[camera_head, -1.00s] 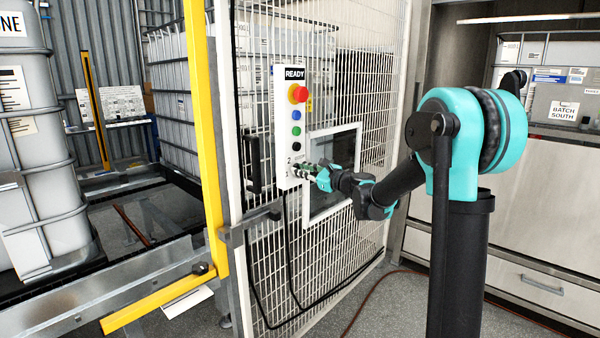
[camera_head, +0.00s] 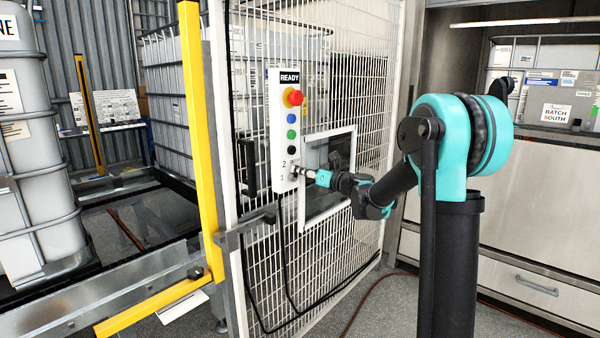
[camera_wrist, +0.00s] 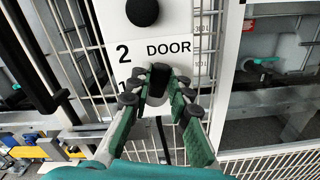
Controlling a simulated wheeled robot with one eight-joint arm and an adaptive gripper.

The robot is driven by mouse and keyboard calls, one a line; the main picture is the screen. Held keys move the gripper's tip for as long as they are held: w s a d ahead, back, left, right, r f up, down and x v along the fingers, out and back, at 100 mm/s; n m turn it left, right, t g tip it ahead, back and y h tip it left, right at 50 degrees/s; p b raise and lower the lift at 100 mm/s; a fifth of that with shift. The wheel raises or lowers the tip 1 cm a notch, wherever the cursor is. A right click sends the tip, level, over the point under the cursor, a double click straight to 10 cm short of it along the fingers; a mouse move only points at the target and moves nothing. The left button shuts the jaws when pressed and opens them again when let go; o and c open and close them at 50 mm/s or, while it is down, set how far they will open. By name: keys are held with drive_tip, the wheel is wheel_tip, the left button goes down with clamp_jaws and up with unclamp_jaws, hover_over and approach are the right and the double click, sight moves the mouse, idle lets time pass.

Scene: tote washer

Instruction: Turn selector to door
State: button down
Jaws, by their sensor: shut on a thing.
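The selector is a dark knob (camera_wrist: 160,72) low on the white control panel, below the labels "2" and "DOOR". Another label at its left is partly hidden by a finger. My gripper (camera_wrist: 158,86) is shut on the knob, one green-padded finger on each side. The knob's top shows between the fingertips and looks roughly upright, but its exact pointing is hard to tell. In the head view my gripper (camera_head: 303,172) reaches the panel's lower end from the right and hides the knob.
The control panel (camera_head: 284,130) has a READY sign, a red mushroom button (camera_head: 294,97) and several round buttons above the selector. It hangs on a white mesh fence (camera_head: 345,90) beside a framed window (camera_head: 328,160). A yellow post (camera_head: 203,140) stands left. Cables hang below the panel.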

idle(0.4)
drive_tip(key=c, duration=1.4)
unclamp_jaws()
drive_tip(key=shift+d, duration=0.1)
drive_tip(key=v, duration=1.1)
drive_tip(key=shift+s+d, duration=0.3)
drive_tip(key=shift+f, duration=0.1)
